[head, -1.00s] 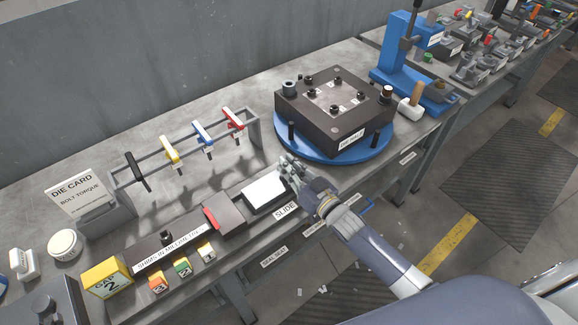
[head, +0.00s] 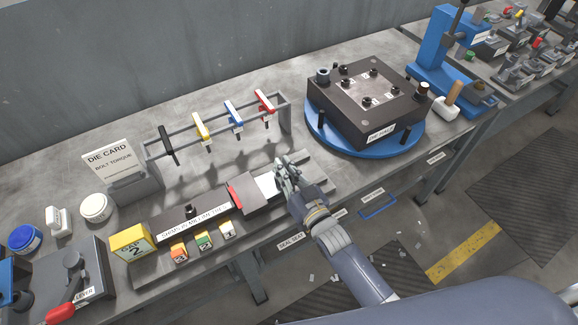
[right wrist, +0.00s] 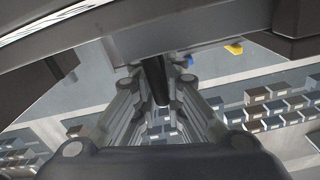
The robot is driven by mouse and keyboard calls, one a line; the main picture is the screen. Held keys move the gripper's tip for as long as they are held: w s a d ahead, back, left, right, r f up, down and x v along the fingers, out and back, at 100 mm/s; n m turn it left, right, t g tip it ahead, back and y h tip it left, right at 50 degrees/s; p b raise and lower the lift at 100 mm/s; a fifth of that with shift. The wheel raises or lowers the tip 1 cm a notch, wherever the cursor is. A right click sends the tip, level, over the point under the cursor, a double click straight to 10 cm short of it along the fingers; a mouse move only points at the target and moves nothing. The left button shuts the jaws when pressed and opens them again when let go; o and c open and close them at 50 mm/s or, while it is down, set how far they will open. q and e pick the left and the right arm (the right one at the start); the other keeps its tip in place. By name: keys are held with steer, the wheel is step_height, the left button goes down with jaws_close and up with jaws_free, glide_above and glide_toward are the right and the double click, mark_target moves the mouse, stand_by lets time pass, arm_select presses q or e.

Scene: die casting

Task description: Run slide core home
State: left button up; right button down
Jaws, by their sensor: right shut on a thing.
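The slide core (head: 266,184), a block with a pale top, sits on the steel rail (head: 318,163) at the front of the bench. Its left side is close to the grey block with a red edge (head: 237,196); I cannot tell if they touch. My right gripper (head: 282,172) is shut at the slide core's right end and hides much of it and its label. In the right wrist view the fingers close around a dark upright piece (right wrist: 155,80), which seems to be part of the slide core. My left gripper is not in view.
A dark die half (head: 365,105) stands on a blue turntable (head: 418,138) behind right. A rack of coloured clamps (head: 220,130) stands behind the rail. A yellow gap block (head: 130,243) and small numbered shim blocks (head: 204,240) lie to the left.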

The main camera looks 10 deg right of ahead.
steer(key=c, duration=1.7)
jaws_free()
steer(key=shift+s+a, duration=0.15)
steer(key=shift+a, duration=0.25)
steer(key=shift+a, duration=0.1)
steer(key=shift+d, duration=0.25)
steer(key=v, duration=1.2)
